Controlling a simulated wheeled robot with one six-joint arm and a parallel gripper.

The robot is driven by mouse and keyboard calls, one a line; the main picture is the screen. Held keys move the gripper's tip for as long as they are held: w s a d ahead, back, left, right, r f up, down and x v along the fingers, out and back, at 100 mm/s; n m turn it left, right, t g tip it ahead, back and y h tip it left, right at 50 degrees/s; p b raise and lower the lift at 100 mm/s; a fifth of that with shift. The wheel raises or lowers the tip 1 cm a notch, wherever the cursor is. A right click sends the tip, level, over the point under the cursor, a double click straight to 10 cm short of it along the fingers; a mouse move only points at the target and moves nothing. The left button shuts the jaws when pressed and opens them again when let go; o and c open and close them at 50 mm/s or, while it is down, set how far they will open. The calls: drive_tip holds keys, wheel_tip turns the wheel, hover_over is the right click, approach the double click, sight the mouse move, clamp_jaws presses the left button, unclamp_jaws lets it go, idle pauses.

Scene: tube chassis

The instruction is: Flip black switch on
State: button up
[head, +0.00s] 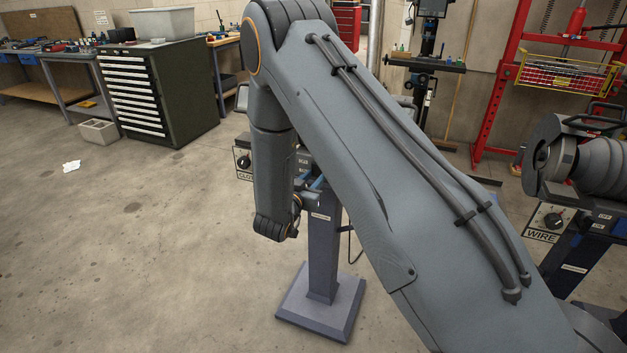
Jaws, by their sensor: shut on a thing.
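The left machine carries a black rotary knob (243,162) on its front panel, left of my forearm, above a partly hidden label. Its panel also shows just right of my forearm, with small lettering too fine to read. My gripper (314,187) shows only in small part, right of my wrist and in front of the left machine's pedestal (322,255). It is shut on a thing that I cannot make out. My forearm and upper arm hide most of the panel. I cannot see the black switch there or how it is set.
A second machine at the right has a black knob (553,220) above a "WIRE" label. A dark drawer cabinet (160,95) and workbenches stand at the back left. A red frame (495,95) stands at the back right. The floor at the left is mostly clear.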

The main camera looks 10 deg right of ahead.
drive_tip(key=o, duration=1)
drive_tip(key=shift+o, duration=0.2)
drive_tip(key=b+v, duration=0.1)
drive_tip(key=v, duration=0.6)
drive_tip(key=shift+s+a, duration=0.2)
drive_tip(key=shift+s, duration=0.15)
drive_tip(key=shift+w, duration=0.1)
drive_tip(key=s+d+r+n+g+y, duration=0.1)
drive_tip(key=s+r+n+g+y, duration=0.1)
drive_tip(key=s, duration=0.8)
drive_tip(key=s+d+r+n+g+y, duration=0.1)
drive_tip(key=s+g+y, duration=0.3)
drive_tip(key=s, duration=0.5)
drive_tip(key=s+d+r+n+g+y, duration=0.2)
drive_tip(key=s+r+n+g+y, duration=0.1)
drive_tip(key=s+g, duration=0.4)
drive_tip(key=s+n, duration=0.1)
drive_tip(key=s, duration=0.2)
drive_tip(key=shift+s+y, duration=0.3)
drive_tip(key=shift+s, duration=0.05)
